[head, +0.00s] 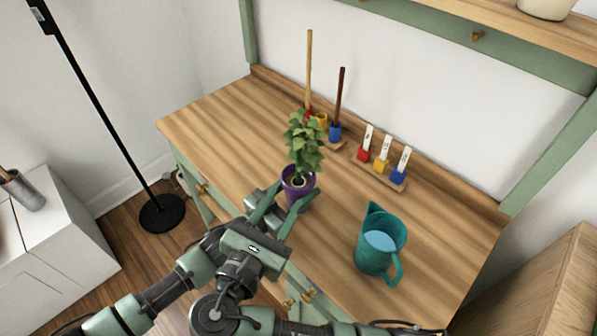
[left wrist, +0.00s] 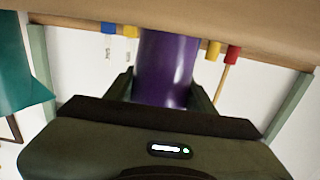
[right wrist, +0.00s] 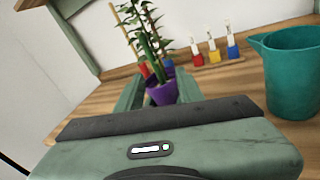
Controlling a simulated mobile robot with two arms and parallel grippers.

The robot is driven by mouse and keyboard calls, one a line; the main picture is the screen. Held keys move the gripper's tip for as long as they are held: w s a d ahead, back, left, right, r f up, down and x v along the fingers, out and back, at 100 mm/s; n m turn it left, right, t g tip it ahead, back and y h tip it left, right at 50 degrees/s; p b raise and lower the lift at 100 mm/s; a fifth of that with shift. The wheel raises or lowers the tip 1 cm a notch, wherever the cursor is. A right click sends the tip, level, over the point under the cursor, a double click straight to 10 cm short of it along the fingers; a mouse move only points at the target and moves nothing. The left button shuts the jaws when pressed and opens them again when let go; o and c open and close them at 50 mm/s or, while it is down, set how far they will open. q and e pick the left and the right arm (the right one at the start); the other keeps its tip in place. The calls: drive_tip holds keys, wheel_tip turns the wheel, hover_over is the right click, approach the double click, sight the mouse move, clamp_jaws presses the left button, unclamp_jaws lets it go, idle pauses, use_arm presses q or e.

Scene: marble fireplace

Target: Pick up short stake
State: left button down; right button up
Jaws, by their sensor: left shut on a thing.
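A shorter dark brown stake (head: 340,97) stands upright in a blue holder (head: 335,134) at the back of the bench. A taller light stake (head: 309,72) stands to its left. A leafy plant (head: 302,147) in a purple pot (head: 301,189) is in front of them. My left gripper (left wrist: 166,75) is shut on the purple pot, which fills the gap between its fingers. My right gripper (right wrist: 158,80) has its fingers apart, with the pot beyond and between them. In the head view my arms overlap close to the pot.
The wooden bench (head: 225,118) has clear room at left and front right. Several white labels stand in red, yellow and blue holders on a small rack (head: 364,170). A teal watering jug (head: 372,252) is at right. A black floor stand (head: 100,110) is left of the bench.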

drive_tip(key=s+a+n, duration=0.1)
drive_tip(key=s+n, duration=0.1)
drive_tip(key=n, duration=0.1)
approach(297, 166)
drive_tip(key=w+d, duration=0.2)
drive_tip(key=w, duration=0.1)
drive_tip(key=shift+f+t, duration=0.2)
drive_tip(key=shift+t, duration=0.2)
drive_tip(key=shift+f+x, duration=0.1)
drive_tip(key=shift+x, duration=1.3)
drive_tip(key=shift+f+x, duration=0.15)
drive_tip(key=shift+x, duration=1.25)
drive_tip(key=shift+a, duration=0.2)
drive_tip(key=shift+c, duration=0.4)
clamp_jaws()
